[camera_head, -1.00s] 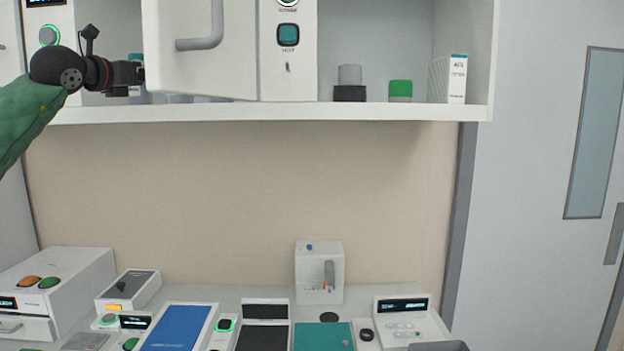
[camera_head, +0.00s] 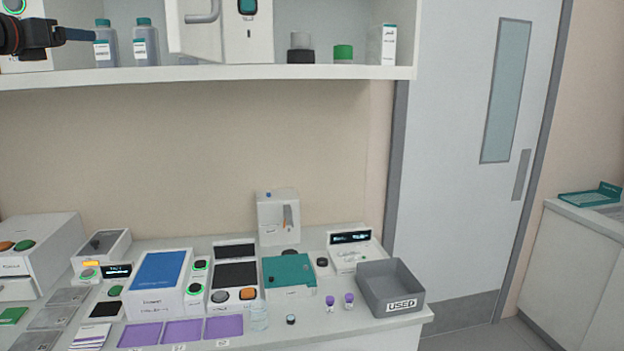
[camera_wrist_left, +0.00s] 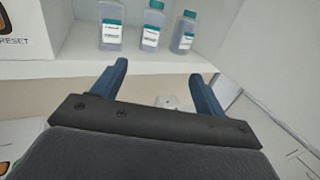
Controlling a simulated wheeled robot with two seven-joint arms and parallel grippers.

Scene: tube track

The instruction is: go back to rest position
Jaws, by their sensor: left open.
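My left gripper (camera_head: 79,34) is at the upper left of the head view, in front of the wall cabinet's shelf. In the left wrist view its two blue fingers (camera_wrist_left: 158,88) are spread apart with nothing between them. Several teal-capped bottles stand on the shelf beyond the fingers, one at the left (camera_wrist_left: 111,24) and one in the middle (camera_wrist_left: 153,26). Two of them also show in the head view, a left bottle (camera_head: 105,43) and a right bottle (camera_head: 145,43), just right of the gripper. My right gripper is in neither view.
The cabinet's white door (camera_head: 197,40) stands in front of the shelf (camera_head: 250,73). Below, the bench holds a grey bin marked USED (camera_head: 391,288), two purple-capped tubes, purple mats (camera_head: 182,331) and several devices. A grey door (camera_head: 455,200) is at the right.

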